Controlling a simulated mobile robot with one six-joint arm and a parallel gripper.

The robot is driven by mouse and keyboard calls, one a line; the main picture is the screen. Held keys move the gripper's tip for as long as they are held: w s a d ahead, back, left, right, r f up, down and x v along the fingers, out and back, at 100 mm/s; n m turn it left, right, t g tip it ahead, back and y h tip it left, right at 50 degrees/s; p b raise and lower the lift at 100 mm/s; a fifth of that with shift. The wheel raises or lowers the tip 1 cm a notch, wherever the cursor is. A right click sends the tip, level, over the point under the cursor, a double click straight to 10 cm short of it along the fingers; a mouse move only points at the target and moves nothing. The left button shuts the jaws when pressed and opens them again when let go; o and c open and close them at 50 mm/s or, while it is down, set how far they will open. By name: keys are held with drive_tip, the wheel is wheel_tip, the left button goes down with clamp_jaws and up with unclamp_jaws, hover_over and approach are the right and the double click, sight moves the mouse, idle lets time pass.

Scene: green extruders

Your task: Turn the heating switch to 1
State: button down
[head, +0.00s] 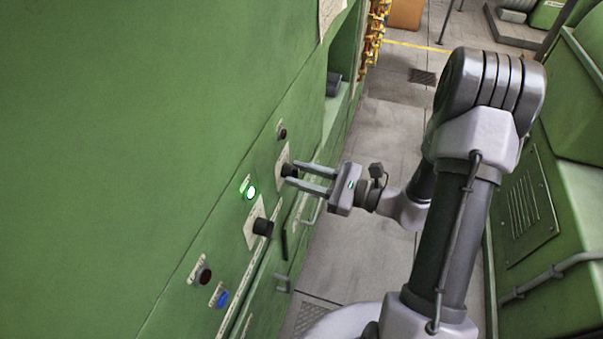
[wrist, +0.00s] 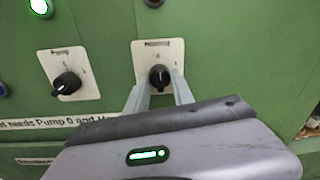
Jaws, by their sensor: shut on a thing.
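A black rotary switch knob (wrist: 159,77) sits on a pale label plate (wrist: 146,50) on the green panel. Its white mark points roughly up, and the small print on the plate is too blurred to read. In the head view the same knob (head: 289,170) is at the tips of my gripper (head: 297,180). In the wrist view my gripper (wrist: 160,88) has one finger on each side of the knob and is shut on it. The fingers cover part of the plate's lower edge.
A second black knob (wrist: 67,84) on its own plate is to the left, also seen in the head view (head: 263,227). A lit green lamp (head: 250,193), a dark red button (head: 204,276) and a blue button (head: 222,299) are nearby. Handles project below. Grey floor (head: 385,140) lies right of the panel.

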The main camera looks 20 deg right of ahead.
drive_tip(key=shift+r, duration=0.1)
drive_tip(key=m+p, duration=0.4)
drive_tip(key=m, duration=0.2)
drive_tip(key=shift+r+g, duration=0.1)
drive_tip(key=shift+g, duration=0.2)
drive_tip(key=m+p, duration=0.4)
drive_tip(key=m, duration=0.1)
drive_tip(key=shift+m, duration=0.3)
drive_tip(key=c, duration=1.1)
unclamp_jaws()
